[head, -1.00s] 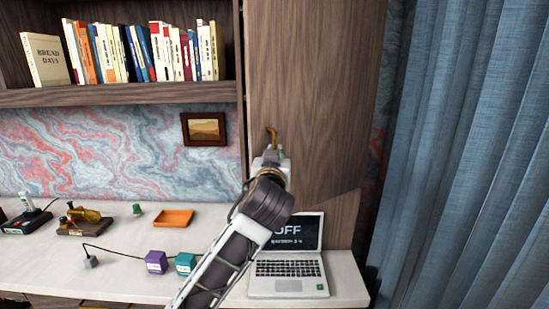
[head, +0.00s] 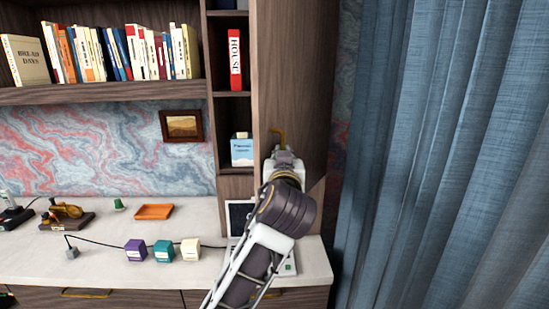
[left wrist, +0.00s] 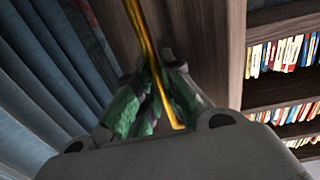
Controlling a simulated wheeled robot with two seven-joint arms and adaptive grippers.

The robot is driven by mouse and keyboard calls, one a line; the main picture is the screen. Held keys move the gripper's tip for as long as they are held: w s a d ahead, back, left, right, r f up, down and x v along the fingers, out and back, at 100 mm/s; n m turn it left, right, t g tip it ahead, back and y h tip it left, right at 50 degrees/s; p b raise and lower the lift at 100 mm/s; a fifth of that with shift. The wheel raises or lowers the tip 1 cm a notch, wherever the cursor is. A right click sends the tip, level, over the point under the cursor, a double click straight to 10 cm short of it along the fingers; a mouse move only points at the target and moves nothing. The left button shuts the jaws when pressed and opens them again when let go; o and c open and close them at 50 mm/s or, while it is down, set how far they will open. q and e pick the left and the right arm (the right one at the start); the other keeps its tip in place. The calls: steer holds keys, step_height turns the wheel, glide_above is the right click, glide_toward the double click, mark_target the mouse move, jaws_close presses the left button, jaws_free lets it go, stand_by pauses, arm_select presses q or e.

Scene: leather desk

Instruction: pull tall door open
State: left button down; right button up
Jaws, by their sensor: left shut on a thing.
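The tall door (head: 290,75) is a dark wood panel at the right end of the cabinet, standing partly open with its hinge side to the right. A brass handle (head: 279,136) is on it, and it runs between the fingers in the left wrist view (left wrist: 141,35). My left gripper (head: 281,150) is shut on the handle; its green-padded fingers (left wrist: 153,95) show close on both sides of the bar. The arm hides the lower part of the door. My right gripper is in neither view.
Blue curtains (head: 440,150) hang to the right.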

arm_select(q)
steer(key=shift+s+d+r, duration=0.1)
steer(key=shift+s+d, duration=0.2)
steer(key=shift+d, duration=0.2)
steer(key=c, duration=1.5)
jaws_free()
steer(key=shift+c, duration=0.2)
steer(key=s, duration=0.7)
steer(key=shift+s+a, duration=0.2)
steer(key=shift+a, duration=0.05)
